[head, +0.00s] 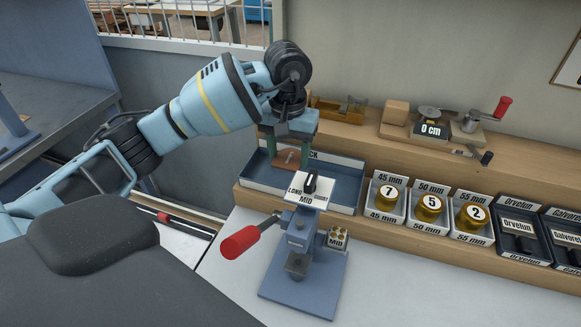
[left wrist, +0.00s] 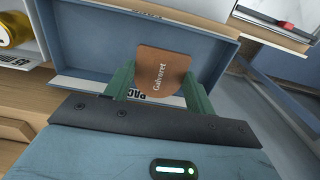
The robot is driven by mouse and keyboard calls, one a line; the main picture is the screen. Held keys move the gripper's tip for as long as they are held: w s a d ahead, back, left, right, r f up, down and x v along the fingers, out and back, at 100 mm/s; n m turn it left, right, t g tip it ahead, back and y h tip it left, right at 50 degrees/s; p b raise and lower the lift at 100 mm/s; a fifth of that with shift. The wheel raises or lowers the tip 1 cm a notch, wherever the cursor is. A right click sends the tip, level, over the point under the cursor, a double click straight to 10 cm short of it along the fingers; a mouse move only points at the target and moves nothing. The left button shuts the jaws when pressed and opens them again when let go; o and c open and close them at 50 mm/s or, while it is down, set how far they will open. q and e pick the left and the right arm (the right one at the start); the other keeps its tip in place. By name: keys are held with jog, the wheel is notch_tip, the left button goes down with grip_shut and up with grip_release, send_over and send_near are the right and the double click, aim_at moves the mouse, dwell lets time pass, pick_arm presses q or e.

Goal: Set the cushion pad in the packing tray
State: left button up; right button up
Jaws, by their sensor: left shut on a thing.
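My left gripper (head: 288,155) has green fingers shut on a brown, leather-like piece (head: 285,163) with a rounded edge. The left wrist view shows this piece (left wrist: 162,72) between the fingertips (left wrist: 160,88), with the word "Galvoret" on it. I cannot tell whether it is the cushion pad; no other pad is clear. The blue packing tray (head: 345,185) stands on the bench behind the press. Gripper and piece are over its left part. In the left wrist view the tray (left wrist: 90,35) lies beyond the piece, looking empty where visible. Contact with its floor is unclear. My right gripper is not in view.
A blue stamping press (head: 302,250) with a red-ended lever (head: 240,242) stands in front of the tray. The front right bench is clear.

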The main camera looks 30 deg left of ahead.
aim_at(289, 159)
pick_arm(q)
jog(key=shift+f, duration=2.2)
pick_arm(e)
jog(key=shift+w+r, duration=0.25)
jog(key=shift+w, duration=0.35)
pick_arm(q)
jog(key=shift+f, duration=0.6)
jog(key=o, duration=1)
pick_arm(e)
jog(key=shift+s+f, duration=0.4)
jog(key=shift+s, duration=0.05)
